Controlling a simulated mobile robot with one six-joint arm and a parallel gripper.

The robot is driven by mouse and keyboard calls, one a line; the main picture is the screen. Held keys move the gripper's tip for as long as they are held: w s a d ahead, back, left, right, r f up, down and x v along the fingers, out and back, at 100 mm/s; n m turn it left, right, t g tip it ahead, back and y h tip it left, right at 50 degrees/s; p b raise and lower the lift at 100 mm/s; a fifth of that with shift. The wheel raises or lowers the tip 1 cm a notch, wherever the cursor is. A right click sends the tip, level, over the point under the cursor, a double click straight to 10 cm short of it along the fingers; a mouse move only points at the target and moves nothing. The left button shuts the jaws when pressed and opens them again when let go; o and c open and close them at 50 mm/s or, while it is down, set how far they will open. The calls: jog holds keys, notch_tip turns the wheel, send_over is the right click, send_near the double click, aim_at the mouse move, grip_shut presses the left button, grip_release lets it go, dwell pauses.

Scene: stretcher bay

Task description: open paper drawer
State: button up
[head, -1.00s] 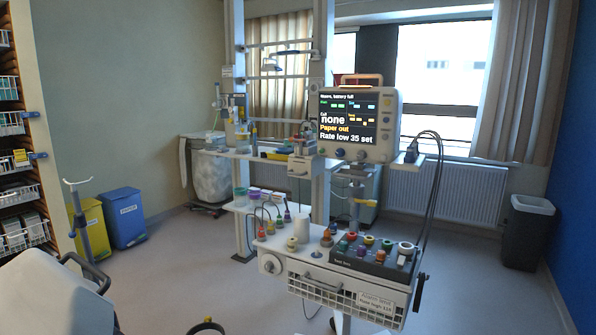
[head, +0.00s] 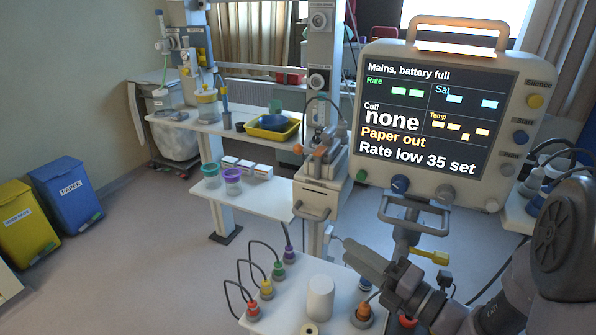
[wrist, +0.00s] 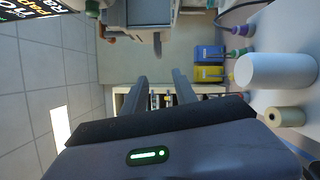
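The paper drawer seems to be the front of the pale boxy unit (head: 320,190) left of the monitor (head: 440,120); its grey bar handle (head: 312,213) juts out and the front looks closed. The monitor reads "Paper out". My gripper (head: 358,257) is below and right of this unit, apart from it, pointing left. In the wrist view my gripper (wrist: 162,80) has two dark fingers apart with nothing between them. A pale unit with a handle (wrist: 107,36), probably the same one, shows at the top of that view.
A white cylinder (head: 320,297) and a small cream roll (head: 309,328) stand on the near shelf, close under my gripper. Corded colored plugs (head: 266,288) stand left of them. A white side shelf (head: 240,196) holds cups and boxes. Yellow (head: 24,222) and blue bins (head: 72,195) stand left.

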aim_at(304, 213)
jog(key=w+b+x, duration=0.1)
jog(key=b+x, duration=0.1)
jog(key=x, duration=1.5)
jog(key=shift+d+r+m+t, duration=0.25)
jog(key=shift+d+m+t, duration=0.05)
jog(key=shift+d+m, duration=0.15)
jog(key=shift+s, duration=0.1)
jog(key=shift+c, duration=0.4)
grip_shut()
jog(key=shift+r, duration=0.25)
